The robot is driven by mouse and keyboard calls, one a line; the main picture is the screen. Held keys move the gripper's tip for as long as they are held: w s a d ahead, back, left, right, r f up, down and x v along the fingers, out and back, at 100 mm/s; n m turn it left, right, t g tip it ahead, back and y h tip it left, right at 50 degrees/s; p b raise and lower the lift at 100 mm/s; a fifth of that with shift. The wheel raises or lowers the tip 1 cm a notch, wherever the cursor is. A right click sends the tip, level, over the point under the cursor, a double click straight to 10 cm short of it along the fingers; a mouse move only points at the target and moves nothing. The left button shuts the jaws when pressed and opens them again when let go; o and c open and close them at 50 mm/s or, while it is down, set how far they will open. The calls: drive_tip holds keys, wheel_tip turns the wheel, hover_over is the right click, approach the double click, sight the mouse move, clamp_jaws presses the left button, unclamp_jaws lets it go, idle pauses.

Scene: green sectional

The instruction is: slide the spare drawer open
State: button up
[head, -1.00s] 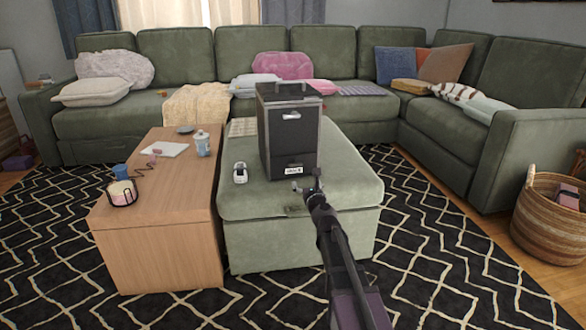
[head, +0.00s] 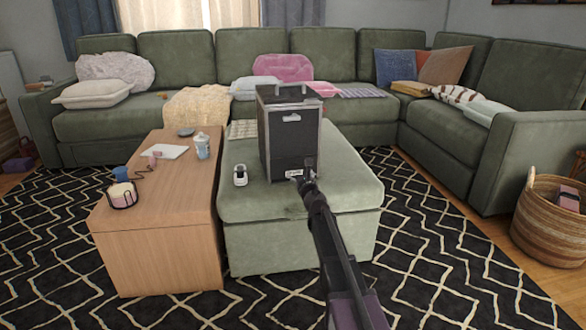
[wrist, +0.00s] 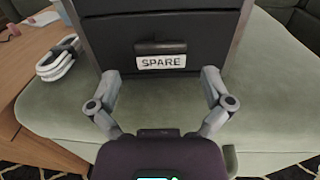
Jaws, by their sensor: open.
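A dark drawer cabinet (head: 291,139) with grey edges stands upright on the green ottoman (head: 300,228). Its lower drawer (wrist: 110,38) carries a white label reading SPARE (wrist: 161,62), with a dark handle (wrist: 160,47) just above the label. That drawer looks shut, flush with the cabinet. My gripper (head: 304,174) is in front of this lower drawer. In the wrist view my gripper (wrist: 160,80) is open and empty, with one finger either side of the label and handle. Contact with the drawer front cannot be told. In the head view my gripper partly covers the drawer's lower right.
A wooden table (head: 160,225) with a cup, candle holder and jar stands at left. A woven basket (head: 548,222) is far right.

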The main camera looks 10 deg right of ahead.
sight(296, 167)
drive_tip(key=shift+w+a, duration=0.15)
drive_tip(key=shift+w, duration=1.2)
drive_tip(key=shift+w+a, duration=0.1)
drive_tip(key=shift+w, duration=1.25)
drive_tip(key=c, duration=1.1)
drive_tip(key=shift+o, duration=0.2)
drive_tip(key=s+d, duration=0.1)
drive_tip(key=s, duration=1.3)
drive_tip(key=shift+s, duration=0.15)
drive_tip(key=shift+d, duration=0.1)
drive_tip(key=o, duration=1.1)
drive_tip(key=shift+c, duration=0.2)
